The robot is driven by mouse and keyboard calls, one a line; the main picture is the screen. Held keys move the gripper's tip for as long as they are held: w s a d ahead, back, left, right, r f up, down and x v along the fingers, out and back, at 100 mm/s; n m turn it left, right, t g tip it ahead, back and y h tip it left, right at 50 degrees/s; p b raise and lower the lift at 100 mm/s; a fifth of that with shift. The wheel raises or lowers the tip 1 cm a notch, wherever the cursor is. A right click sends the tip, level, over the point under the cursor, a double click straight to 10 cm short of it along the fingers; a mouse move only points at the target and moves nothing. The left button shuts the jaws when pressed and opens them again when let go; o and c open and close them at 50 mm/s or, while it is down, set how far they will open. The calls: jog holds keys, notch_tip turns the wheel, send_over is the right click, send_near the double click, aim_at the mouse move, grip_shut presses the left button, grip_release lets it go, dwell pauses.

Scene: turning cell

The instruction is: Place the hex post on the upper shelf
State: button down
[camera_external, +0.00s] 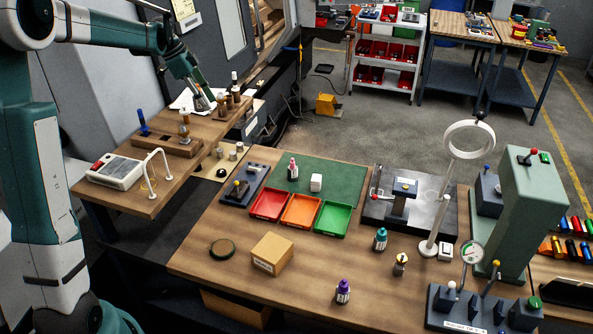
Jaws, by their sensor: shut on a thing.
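My gripper (204,103) is at the back of the raised wooden bench at the left, pointing down. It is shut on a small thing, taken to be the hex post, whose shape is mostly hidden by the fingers. Brown upright posts (229,102) stand just to the right of the gripper. I cannot tell whether the held piece touches the wood. The raised wooden top (160,196) stands above the main bench. I cannot tell for certain which surface is the upper shelf.
A wooden block with a brown peg (185,132), a blue-handled tool (143,122) and a white box (115,172) stand on the raised top. Small metal pieces (232,155) stand lower down. Red, orange and green trays (334,218) sit on the main bench (205,262).

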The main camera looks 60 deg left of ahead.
jog(key=shift+s+a+f+b, duration=0.1)
jog(key=shift+f+b, duration=0.4)
jog(key=shift+f, duration=0.95)
jog(key=shift+s+a+f+b, duration=0.1)
jog(key=shift+f+b, duration=0.35)
jog(key=shift+f, duration=0.95)
jog(key=shift+f+b, duration=0.65)
jog(key=shift+f, duration=1.2)
jog(key=shift+f, duration=0.15)
jog(key=c, duration=2)
grip_release()
jog(key=shift+c, duration=0.2)
